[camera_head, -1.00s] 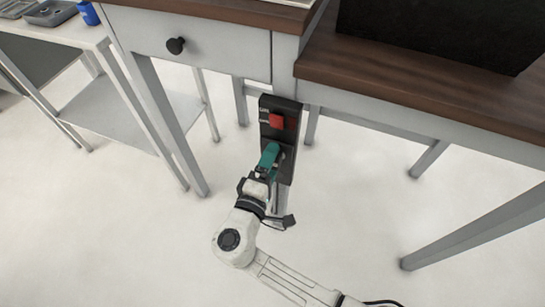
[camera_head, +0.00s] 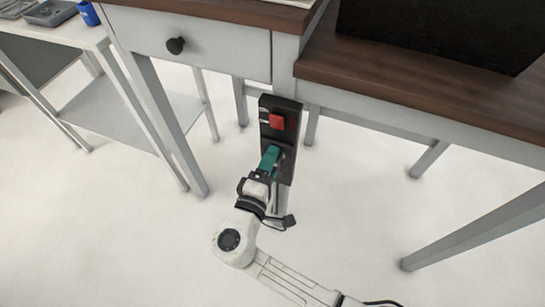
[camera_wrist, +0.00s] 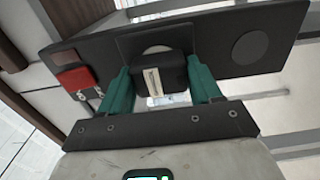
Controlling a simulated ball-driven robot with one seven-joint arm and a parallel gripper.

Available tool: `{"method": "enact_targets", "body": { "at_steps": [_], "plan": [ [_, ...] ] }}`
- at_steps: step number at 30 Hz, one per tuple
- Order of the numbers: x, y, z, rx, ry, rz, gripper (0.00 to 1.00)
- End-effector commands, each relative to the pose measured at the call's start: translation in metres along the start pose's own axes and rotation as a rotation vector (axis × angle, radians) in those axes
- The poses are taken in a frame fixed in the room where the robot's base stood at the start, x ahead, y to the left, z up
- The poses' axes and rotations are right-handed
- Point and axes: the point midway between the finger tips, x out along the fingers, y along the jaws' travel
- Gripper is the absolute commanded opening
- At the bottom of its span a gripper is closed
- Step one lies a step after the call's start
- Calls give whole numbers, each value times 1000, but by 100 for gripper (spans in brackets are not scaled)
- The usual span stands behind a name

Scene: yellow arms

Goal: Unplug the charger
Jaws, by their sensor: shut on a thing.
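The charger (camera_wrist: 158,78) is a small black block with a pale stripe. In the wrist view it sits between the green fingers of my gripper (camera_wrist: 160,92), which is shut on it. Behind it is the black socket panel (camera_wrist: 270,50), fixed to a table leg. The panel (camera_head: 288,168) also shows in the head view, with my gripper (camera_head: 270,158) at its lower half. The charger is hidden by my fingers in the head view. Whether it is still seated in the socket I cannot tell.
A red switch (camera_head: 277,121) is on the panel above my gripper. A drawer with a black knob (camera_head: 176,45) is at upper left. A dark wooden tabletop (camera_head: 420,95) overhangs at right. Table legs (camera_head: 480,230) stand around; the floor in front is clear.

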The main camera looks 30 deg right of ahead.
Motion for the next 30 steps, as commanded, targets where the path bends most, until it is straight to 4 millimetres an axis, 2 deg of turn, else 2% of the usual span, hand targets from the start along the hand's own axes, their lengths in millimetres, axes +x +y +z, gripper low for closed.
{"method": "enact_targets", "body": {
  "at_steps": [30],
  "plan": [
    [-34, 0, 0, 0, 1, 0, 15]
  ]
}}
